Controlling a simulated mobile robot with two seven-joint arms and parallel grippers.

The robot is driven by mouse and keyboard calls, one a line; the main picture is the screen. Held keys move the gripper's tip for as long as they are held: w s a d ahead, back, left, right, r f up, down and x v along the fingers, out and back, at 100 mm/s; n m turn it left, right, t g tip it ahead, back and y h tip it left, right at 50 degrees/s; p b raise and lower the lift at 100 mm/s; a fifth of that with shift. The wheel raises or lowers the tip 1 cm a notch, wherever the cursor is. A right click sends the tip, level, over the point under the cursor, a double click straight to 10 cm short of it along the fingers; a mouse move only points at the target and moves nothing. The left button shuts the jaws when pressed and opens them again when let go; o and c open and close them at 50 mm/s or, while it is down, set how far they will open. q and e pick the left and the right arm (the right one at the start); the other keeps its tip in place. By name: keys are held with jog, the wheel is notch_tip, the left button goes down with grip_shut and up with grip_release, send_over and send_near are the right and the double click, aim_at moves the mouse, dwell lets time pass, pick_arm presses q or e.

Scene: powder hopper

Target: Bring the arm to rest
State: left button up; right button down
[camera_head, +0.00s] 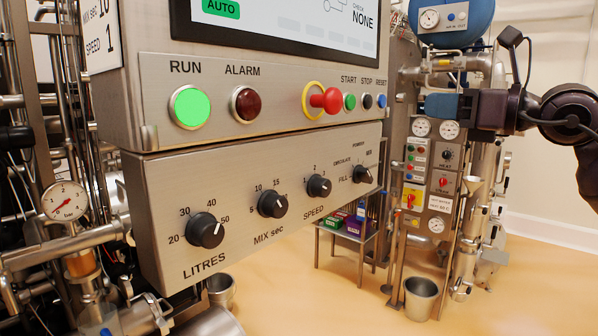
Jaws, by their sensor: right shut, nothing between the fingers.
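My right arm (572,115) comes in from the right edge, raised beside the control panel. My right gripper (428,105) points left with its blue fingers together and nothing held. It appears in front of the panel with gauges at the back right. It is to the right of the STOP and RESET buttons and looks apart from them. My left gripper is not in view. The near control panel (270,160) has a green lit RUN lamp (190,107), a dark red ALARM lamp (246,104) and a red emergency button (325,100).
Below the lamps is a knob box (150,200) with several black knobs. Pipes and a pressure gauge (64,201) crowd the left. A steel bucket (420,298) stands on the floor at right. A small table with coloured boxes (354,228) stands behind. Floor at front right is clear.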

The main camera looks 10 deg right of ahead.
notch_tip(320, 180, up, 4)
jog(key=s+a+m+y, duration=0.1)
jog(key=s+a+y, duration=0.1)
jog(key=y, duration=0.3)
jog(key=w+d+f+m+t+h, duration=0.2)
jog(key=w+f+m+t+h, duration=0.15)
jog(key=f+m, duration=0.6)
jog(key=w+d+f+m+t+h, duration=0.2)
jog(key=f+m+t+h, duration=0.15)
jog(key=f+m, duration=0.6)
notch_tip(320, 180, down, 19)
jog(key=s+d+m+g+h, duration=0.1)
jog(key=d+m+h, duration=0.1)
jog(key=m+h, duration=0.7)
jog(key=s+a+f+m+g, duration=0.2)
jog(key=s+f+m, duration=0.2)
jog(key=f, duration=0.5)
jog(key=s+a+f+m+g, duration=0.1)
jog(key=s+f+m+g, duration=0.1)
jog(key=s+f+m, duration=0.5)
jog(key=s+a+f+m+g, duration=0.1)
jog(key=s+a+f+g, duration=0.1)
jog(key=s+f, duration=0.6)
jog(key=s+a+f+m+g, duration=0.1)
jog(key=s+a+f+g, duration=0.2)
jog(key=s+f, duration=0.5)
jog(key=shift+s+f+m, duration=0.25)
jog(key=shift+f+m, duration=0.15)
jog(key=shift+h, duration=0.3)
